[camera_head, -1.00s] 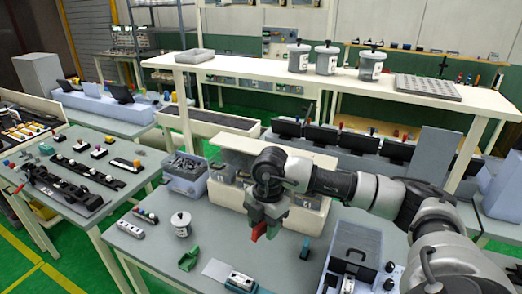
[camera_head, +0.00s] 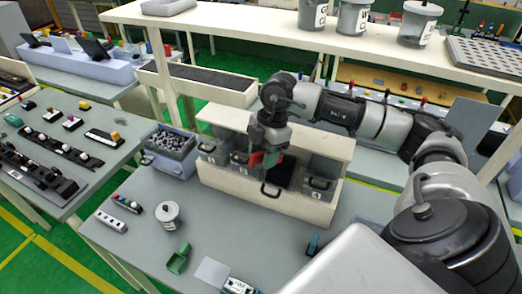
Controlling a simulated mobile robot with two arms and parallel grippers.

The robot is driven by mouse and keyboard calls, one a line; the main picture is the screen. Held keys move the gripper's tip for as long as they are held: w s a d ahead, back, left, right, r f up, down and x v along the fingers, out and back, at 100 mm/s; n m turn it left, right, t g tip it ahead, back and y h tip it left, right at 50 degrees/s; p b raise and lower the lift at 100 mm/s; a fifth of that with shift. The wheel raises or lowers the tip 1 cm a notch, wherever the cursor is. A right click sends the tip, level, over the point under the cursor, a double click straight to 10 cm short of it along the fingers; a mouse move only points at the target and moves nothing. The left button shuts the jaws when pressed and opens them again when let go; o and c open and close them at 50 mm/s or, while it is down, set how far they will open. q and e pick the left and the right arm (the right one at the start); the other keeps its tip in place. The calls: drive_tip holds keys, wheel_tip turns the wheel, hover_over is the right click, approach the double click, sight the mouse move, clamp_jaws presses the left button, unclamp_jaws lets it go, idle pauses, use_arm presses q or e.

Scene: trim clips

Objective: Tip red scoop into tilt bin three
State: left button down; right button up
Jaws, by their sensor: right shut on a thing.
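My right gripper (camera_head: 265,158) is shut on the red scoop (camera_head: 255,159) and holds it at the front of the cream bin cabinet (camera_head: 290,207). The cabinet holds a row of grey tilt bins. The third bin from the left (camera_head: 272,190) shows a dark open top and seems tilted forward, just below and right of the scoop. The gripper hides part of the scoop and of the bins behind it. I cannot tell what the scoop holds. My left gripper is not in view.
A blue-grey crate of grey clips (camera_head: 168,152) stands left of the cabinet. A cream shelf (camera_head: 300,35) with lidded pots runs above the cabinet.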

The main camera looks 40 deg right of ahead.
drive_tip(key=shift+s+d+f+y+b, duration=0.1)
drive_tip(key=shift+d+f+y+b, duration=0.05)
drive_tip(key=shift+f+y+b, duration=0.2)
drive_tip(key=shift+d+f+y+b, duration=0.15)
drive_tip(key=shift+d+y+b, duration=0.1)
drive_tip(key=shift+b, duration=0.05)
drive_tip(key=shift+w+d+f+y+b, duration=0.2)
drive_tip(key=shift+w+d+y+b, duration=0.2)
drive_tip(key=shift+y+b, duration=0.45)
drive_tip(key=shift+s+r, duration=0.1)
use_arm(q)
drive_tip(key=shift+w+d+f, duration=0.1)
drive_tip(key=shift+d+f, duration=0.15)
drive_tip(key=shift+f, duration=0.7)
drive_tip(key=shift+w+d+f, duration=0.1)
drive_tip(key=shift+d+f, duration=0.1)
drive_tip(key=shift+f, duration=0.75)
